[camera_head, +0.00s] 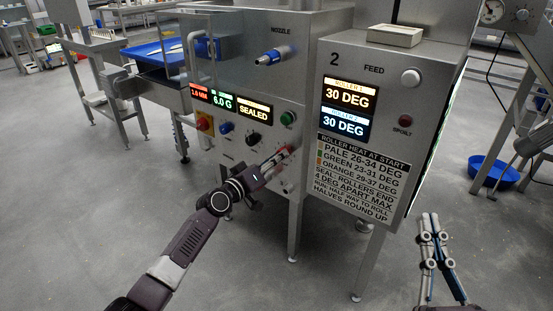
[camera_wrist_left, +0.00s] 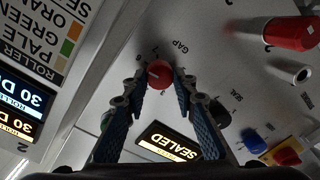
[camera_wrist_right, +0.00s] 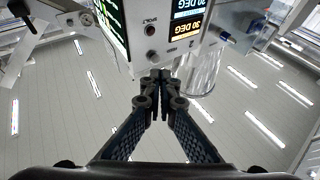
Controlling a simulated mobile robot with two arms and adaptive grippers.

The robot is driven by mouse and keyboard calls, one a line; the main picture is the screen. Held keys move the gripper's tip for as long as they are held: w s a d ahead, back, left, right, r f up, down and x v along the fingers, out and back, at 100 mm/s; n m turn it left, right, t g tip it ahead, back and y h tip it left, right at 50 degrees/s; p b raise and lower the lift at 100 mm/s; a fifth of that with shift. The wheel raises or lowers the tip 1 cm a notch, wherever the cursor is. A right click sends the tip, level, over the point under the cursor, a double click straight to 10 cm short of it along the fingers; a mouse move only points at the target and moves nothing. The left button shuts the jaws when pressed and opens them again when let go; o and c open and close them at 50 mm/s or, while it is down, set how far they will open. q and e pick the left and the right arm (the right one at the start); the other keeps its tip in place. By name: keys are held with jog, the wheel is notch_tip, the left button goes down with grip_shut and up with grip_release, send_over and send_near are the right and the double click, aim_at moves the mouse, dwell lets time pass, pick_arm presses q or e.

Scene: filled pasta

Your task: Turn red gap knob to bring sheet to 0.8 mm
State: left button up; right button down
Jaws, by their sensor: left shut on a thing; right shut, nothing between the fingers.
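The red gap knob (camera_wrist_left: 159,74) sits on the machine's steel panel beside the label GAP. My left gripper (camera_wrist_left: 157,82) is shut on the red gap knob, with a fingertip on each side of it. In the head view my left gripper (camera_head: 280,162) reaches the lower panel and mostly hides the knob. A small red display (camera_head: 199,93) at the panel's left shows a value in MM, too small to read surely. My right gripper (camera_head: 430,222) is shut and empty at the lower right, away from the machine. Its fingertips meet in the right wrist view (camera_wrist_right: 158,78).
The panel also has a black knob (camera_head: 253,139), a blue knob (camera_head: 226,127), a green button (camera_head: 289,118) and a red-yellow switch (camera_head: 204,123). The feed unit (camera_head: 400,75) stands right of my left gripper, its displays reading 30 DEG. Open floor surrounds my right gripper.

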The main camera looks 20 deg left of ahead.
pick_arm(q)
jog(key=shift+n+h+p, duration=0.3)
jog(key=shift+n+p, duration=0.15)
jog(key=shift+n, duration=3.15)
pick_arm(e)
jog(key=shift+w+d+f+g+h, duration=0.1)
jog(key=shift+w+f+g+h, duration=0.1)
jog(key=shift+f+g, duration=0.45)
jog(key=shift+w+f+g+h, duration=0.2)
jog(key=shift+w+f, duration=0.05)
jog(key=shift+f, duration=0.85)
jog(key=shift+w+d+f+g+h, duration=0.1)
jog(key=shift+w+f+g+h, duration=0.1)
jog(key=shift+f+g, duration=0.45)
jog(key=shift+f, duration=0.2)
pick_arm(q)
jog(key=o, duration=1.2)
jog(key=shift+c, duration=0.2)
jog(key=shift+a, duration=0.1)
pick_arm(e)
jog(key=shift+a, duration=0.1)
pick_arm(q)
jog(key=v, duration=1.2)
jog(key=shift+r, duration=0.2)
